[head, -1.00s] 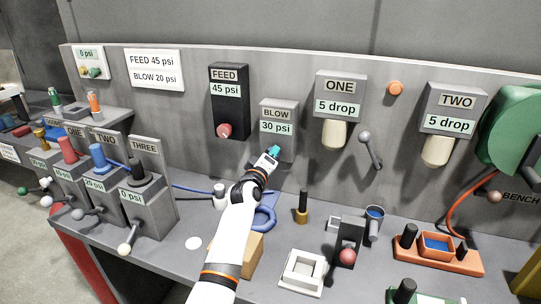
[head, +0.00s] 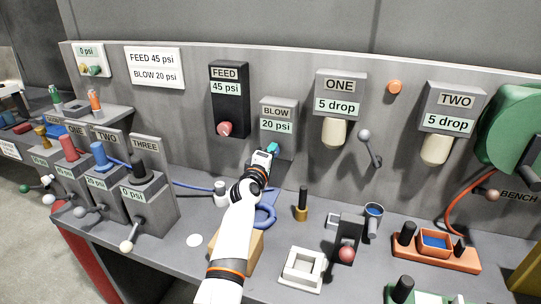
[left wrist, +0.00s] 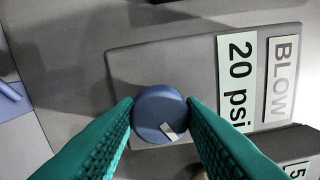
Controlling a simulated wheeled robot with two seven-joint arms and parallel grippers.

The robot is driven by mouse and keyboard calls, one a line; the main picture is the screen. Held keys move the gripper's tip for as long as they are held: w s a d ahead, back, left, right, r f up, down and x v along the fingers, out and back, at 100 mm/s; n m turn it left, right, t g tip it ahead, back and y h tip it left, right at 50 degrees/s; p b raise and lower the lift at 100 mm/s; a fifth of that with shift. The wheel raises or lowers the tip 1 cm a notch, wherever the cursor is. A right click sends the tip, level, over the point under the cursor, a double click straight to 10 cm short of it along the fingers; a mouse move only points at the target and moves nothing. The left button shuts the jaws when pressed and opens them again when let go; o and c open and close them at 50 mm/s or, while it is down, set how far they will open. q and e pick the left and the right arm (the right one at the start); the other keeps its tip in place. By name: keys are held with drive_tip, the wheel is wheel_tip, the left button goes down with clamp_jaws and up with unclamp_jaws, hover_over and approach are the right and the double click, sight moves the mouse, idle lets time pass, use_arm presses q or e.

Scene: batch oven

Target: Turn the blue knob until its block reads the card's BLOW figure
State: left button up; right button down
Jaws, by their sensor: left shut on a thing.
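The card (head: 155,68) on the back panel reads FEED 45 psi and BLOW 20 psi. The grey BLOW block (head: 277,113) reads 20 psi, and the same reading shows sideways in the left wrist view (left wrist: 238,80). The blue knob (left wrist: 160,113) has a pale pointer mark and sits between the green fingers of my left gripper (left wrist: 160,108), which is shut on it. In the head view my left gripper (head: 270,149) covers the knob at the lower part of the block. My right gripper is not in view.
The black FEED block (head: 229,98) with a red knob (head: 224,129) reads 45 psi, just left of BLOW. Dispensers ONE (head: 340,95) and TWO (head: 451,110) hang to the right.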

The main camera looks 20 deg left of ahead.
use_arm(q)
drive_tip(key=o, duration=1)
drive_tip(key=s+p, duration=0.7)
drive_tip(key=s, duration=0.5)
drive_tip(key=shift+a, duration=0.2)
drive_tip(key=shift+f, duration=0.1)
